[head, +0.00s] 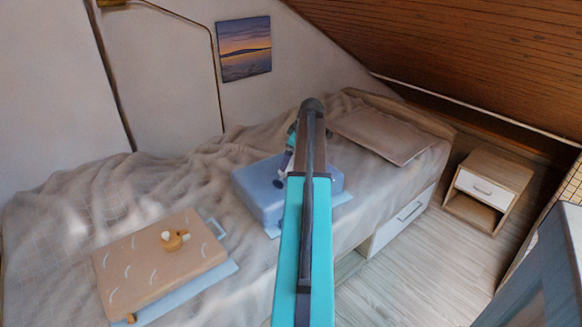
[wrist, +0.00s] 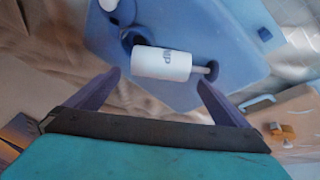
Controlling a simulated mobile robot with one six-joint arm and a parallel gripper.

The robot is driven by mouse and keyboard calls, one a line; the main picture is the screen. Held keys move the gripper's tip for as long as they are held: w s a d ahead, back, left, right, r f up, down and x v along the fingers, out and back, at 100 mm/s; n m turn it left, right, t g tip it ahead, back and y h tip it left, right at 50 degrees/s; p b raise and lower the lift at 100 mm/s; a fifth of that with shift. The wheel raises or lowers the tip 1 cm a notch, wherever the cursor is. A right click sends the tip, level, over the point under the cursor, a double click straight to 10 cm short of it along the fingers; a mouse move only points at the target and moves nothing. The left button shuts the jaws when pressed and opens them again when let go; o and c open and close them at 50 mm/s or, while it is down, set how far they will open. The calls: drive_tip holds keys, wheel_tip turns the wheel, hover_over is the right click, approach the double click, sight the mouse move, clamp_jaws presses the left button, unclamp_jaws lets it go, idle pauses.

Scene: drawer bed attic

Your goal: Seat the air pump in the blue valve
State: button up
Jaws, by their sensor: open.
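The air pump is a white cylinder (wrist: 161,63) with dark lettering and a short grey nozzle. In the wrist view it appears over a blue block-shaped cushion (wrist: 215,30), its nozzle pointing right towards a dark blue round spot (wrist: 212,70) that looks like the blue valve. I cannot tell whether the nozzle is in it. My gripper (wrist: 159,80) is open, with one finger on each side of the pump's near edge and no visible contact. In the head view the blue cushion (head: 261,190) lies on the bed, and my arm hides most of the pump.
A tan padded block (head: 150,262) with an orange-brown fitting (head: 174,239) lies on the bed to the left. A pillow (head: 378,133) and a nightstand (head: 487,190) are at the right. The sloped ceiling (head: 460,55) hangs low there.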

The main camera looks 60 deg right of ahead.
sight(290, 166)
drive_tip(key=shift+w+d+f, duration=0.1)
drive_tip(key=shift+w+f, duration=0.05)
drive_tip(key=shift+f, duration=0.35)
drive_tip(key=shift+f, duration=0.1)
drive_tip(key=shift+x, duration=2.55)
drive_tip(key=shift+s, duration=0.25)
drive_tip(key=c, duration=1.2)
drive_tip(key=shift+o, duration=0.2)
